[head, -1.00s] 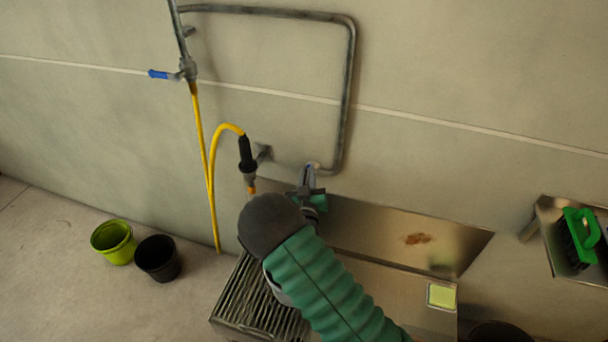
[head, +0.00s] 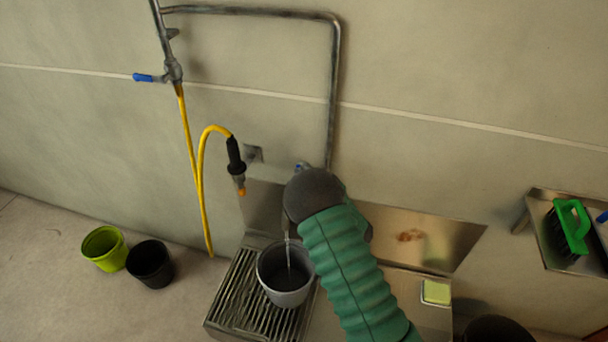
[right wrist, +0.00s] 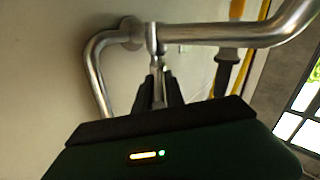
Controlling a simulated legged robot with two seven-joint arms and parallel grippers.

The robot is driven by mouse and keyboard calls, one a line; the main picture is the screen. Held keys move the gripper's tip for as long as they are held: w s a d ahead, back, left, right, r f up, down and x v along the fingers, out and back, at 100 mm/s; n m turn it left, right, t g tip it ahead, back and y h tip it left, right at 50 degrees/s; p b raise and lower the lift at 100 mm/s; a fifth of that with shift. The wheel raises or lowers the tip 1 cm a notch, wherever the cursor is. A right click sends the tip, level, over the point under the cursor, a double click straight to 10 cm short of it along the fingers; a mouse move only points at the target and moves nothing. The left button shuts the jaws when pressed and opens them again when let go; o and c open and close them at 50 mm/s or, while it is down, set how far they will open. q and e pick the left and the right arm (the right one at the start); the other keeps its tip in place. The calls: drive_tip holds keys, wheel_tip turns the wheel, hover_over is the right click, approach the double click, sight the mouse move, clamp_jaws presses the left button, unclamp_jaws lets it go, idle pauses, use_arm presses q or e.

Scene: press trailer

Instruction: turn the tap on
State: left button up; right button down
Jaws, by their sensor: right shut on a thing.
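The metal tap (right wrist: 215,33) comes off the wall pipe in the right wrist view. My right gripper (right wrist: 160,88) is shut on the tap's handle (right wrist: 157,66), which stands between its two dark fingers. In the head view my dark wrist and green sleeve hide the gripper and most of the tap. A thin stream of water (head: 288,252) falls into a grey bucket (head: 290,297) below. The bucket stands upright on the slatted grate (head: 235,305). My left gripper is in neither view.
A yellow hose (head: 189,150) with a black nozzle hangs left of the tap, below a blue-handled valve (head: 146,77). Green (head: 104,248) and black (head: 150,264) pots stand on the floor at left. A shelf with a green brush (head: 572,228) is at right.

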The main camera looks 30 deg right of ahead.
drive_tip(key=shift+w+d+r, duration=0.1)
drive_tip(key=shift+w+r, duration=0.05)
drive_tip(key=shift+r, duration=0.1)
drive_tip(key=c, duration=1.8)
unclamp_jaws()
drive_tip(key=shift+o, duration=1.4)
drive_tip(key=shift+w+f, duration=0.2)
drive_tip(key=shift+o, duration=0.3)
drive_tip(key=shift+w+d+f, duration=0.15)
drive_tip(key=shift+w+f, duration=0.3)
drive_tip(key=shift+s+r, duration=0.15)
drive_tip(key=shift+s, duration=0.35)
drive_tip(key=s+b, duration=0.1)
drive_tip(key=s, duration=1.5)
drive_tip(key=shift+f, duration=0.2)
